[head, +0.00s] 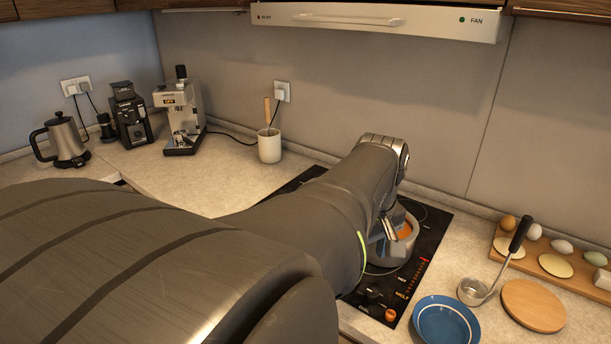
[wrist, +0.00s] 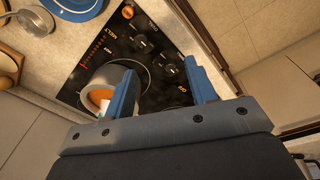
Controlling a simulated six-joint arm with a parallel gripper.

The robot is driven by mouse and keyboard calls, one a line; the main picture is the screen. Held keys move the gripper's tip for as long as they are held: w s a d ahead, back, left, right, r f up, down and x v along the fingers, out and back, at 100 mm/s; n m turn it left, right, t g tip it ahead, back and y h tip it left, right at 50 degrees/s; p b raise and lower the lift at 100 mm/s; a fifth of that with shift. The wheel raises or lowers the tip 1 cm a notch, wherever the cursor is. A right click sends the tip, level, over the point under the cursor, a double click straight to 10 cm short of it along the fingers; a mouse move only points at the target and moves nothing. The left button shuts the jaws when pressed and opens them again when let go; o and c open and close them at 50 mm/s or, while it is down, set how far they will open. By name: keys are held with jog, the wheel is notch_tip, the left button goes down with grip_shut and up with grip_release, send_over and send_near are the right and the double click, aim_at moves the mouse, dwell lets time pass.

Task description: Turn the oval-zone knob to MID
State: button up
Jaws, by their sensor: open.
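The black hob (head: 432,228) lies on the counter, partly hidden behind my arm in the head view. In the wrist view, the hob (wrist: 118,45) shows dark knobs (wrist: 140,42) and an orange knob (wrist: 128,12). The orange knob (head: 390,315) also shows near the hob's front edge in the head view.
A pot (wrist: 88,82) with orange contents stands on the hob beside one finger. A blue plate (head: 446,322), a ladle (head: 472,291), a round board (head: 532,305) and a board with eggs (head: 580,274) lie to the right. A utensil crock (head: 269,147) stands behind left.

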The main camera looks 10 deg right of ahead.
aim_at(373, 291)
jog(key=w+d+n+g+y, duration=0.1)
jog(key=w+d+n, duration=0.2)
jog(key=w+d, duration=0.25)
jog(key=f, duration=1.7)
jog(key=shift+s+a+f, duration=0.15)
jog(key=shift+s+f, duration=0.05)
jog(key=shift+s, duration=0.2)
jog(key=c, duration=1)
